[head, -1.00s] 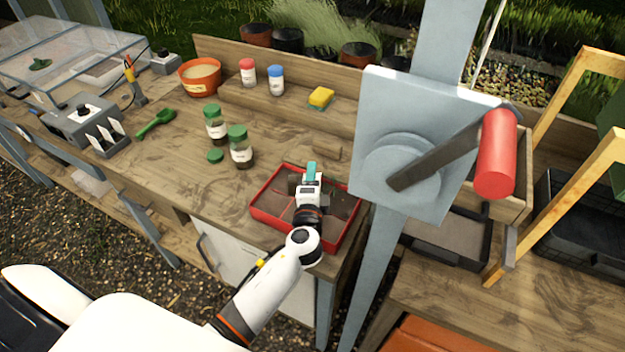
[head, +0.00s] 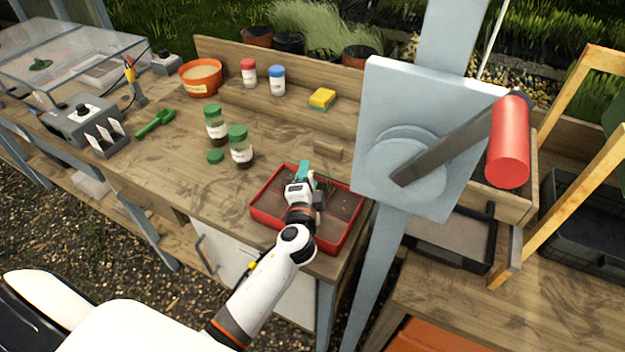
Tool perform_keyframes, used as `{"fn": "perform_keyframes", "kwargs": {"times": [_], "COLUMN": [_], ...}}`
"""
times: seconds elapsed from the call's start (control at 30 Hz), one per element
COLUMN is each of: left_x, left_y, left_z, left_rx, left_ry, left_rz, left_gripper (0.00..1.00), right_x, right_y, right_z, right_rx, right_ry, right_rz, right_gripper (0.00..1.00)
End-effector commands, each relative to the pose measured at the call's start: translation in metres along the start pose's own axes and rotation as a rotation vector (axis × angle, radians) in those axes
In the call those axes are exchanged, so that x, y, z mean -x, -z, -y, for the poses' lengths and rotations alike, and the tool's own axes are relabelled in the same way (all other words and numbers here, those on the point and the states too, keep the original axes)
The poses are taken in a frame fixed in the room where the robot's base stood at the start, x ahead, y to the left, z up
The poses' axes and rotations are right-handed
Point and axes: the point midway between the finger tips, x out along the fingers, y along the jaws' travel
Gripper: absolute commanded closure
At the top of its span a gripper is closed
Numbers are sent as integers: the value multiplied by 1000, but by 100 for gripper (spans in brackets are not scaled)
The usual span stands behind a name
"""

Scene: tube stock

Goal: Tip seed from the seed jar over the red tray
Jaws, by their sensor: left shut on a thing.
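The red tray (head: 265,215) sits at the right end of the wooden bench, with brown soil inside. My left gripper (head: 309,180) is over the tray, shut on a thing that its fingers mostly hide. A greenish, glassy edge beside the fingers looks like part of the seed jar (head: 323,185), tilted over the soil. I cannot make out falling seed. A loose green lid (head: 215,156) lies on the bench. My right gripper is not in view.
Two green-lidded jars (head: 240,152) stand left of the tray. A red-capped and a blue-capped jar (head: 277,84) and a sponge (head: 321,99) are on the rear ledge. A grey post with a plate and red-handled crank (head: 510,140) rises close right of the tray.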

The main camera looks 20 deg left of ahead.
Motion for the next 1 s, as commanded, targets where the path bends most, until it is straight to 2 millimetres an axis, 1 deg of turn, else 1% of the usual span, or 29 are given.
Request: {"fn": "perform_keyframes", "kwargs": {"times": [0.7,1.0], "left_x": [-14,-17], "left_y": [39,49], "left_z": [-13,-16], "left_rx": [-1,0], "left_ry": [-2,-1], "left_rz": [1,2], "left_gripper": [77,77], "right_x": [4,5], "right_y": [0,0], "right_z": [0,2], "right_rx": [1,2], "right_ry": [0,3], "right_rz": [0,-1], "right_gripper": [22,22]}}
